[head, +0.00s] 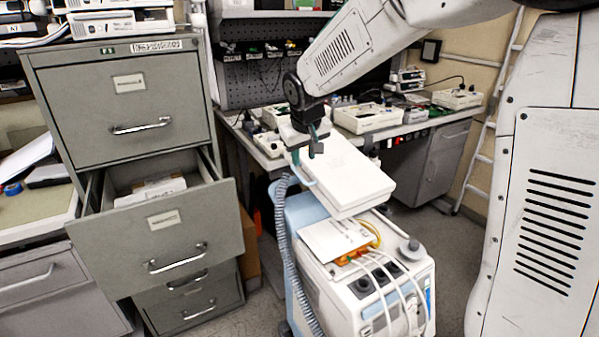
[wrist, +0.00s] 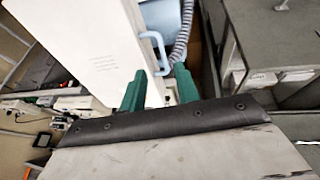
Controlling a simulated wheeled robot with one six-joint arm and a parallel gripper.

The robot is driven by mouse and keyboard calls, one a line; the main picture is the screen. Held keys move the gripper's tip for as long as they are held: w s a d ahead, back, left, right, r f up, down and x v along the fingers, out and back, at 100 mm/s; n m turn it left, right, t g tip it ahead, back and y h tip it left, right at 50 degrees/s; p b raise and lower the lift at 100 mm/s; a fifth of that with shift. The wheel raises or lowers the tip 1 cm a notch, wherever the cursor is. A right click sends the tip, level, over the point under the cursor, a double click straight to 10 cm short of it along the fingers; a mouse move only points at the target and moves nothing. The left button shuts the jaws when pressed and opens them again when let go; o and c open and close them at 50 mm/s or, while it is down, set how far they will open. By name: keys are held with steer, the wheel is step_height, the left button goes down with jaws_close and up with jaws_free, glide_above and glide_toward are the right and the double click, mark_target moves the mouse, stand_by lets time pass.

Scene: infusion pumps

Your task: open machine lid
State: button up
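The machine (head: 365,290) is a white and light blue cart unit on the floor. Its lid (head: 345,175) is a thick white slab, tilted above the body, with a visible gap over the front part. A light blue handle (head: 304,172) is on the lid's left edge; it also shows in the wrist view (wrist: 154,42). My gripper (head: 310,147) is at the lid's back left corner, close to the handle. In the wrist view, its green fingers (wrist: 160,86) are apart with nothing clearly held between them. The handle shows just beyond the fingertips; contact cannot be told.
A grey filing cabinet (head: 130,100) stands at left with one drawer (head: 165,235) pulled out towards the machine. A ribbed hose (head: 288,250) runs down the machine's left side. A workbench (head: 385,130) with several devices is behind. Floor is free to the machine's right.

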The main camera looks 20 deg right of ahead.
mark_target(300, 175)
steer(key=x, duration=0.6)
steer(key=w+x, duration=0.1)
steer(key=x, duration=0.2)
steer(key=shift+a+r, duration=0.2)
steer(key=shift+a, duration=0.05)
jaws_close()
